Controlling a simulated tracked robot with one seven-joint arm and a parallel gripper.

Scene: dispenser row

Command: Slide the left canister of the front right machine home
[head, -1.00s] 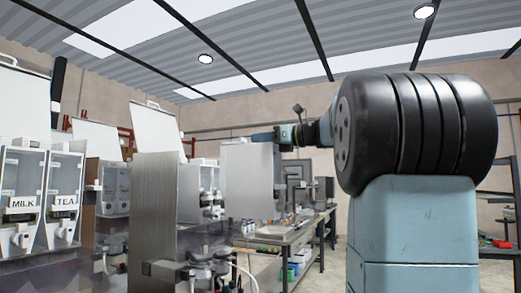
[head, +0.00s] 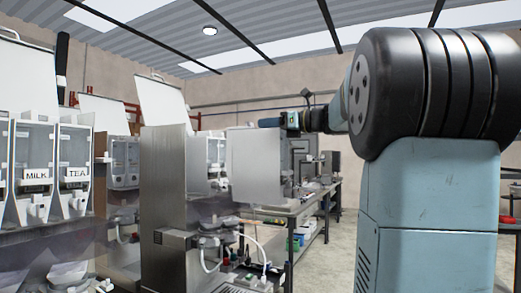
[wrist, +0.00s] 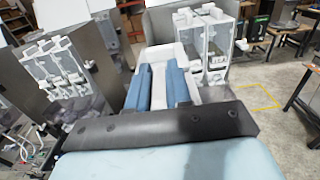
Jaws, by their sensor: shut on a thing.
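In the wrist view, the two blue fingers of my gripper (wrist: 160,88) are closed on a pale white canister (wrist: 166,54), which lies between them and extends ahead. A clear-fronted canister (wrist: 215,42) stands upright just right of it at the machine. In the head view, my gripper (head: 270,122) is at the top of a plain grey panel (head: 257,165); the panel hides its fingertips and the held canister. I cannot tell how deep the held canister sits in its slot.
MILK (head: 36,175) and TEA (head: 75,172) canisters stand at the left. A brushed-metal cabinet (head: 163,190) with a raised lid is in the middle. Another row of canisters (wrist: 65,68) lies left in the wrist view. Open floor (wrist: 265,100) is at the right.

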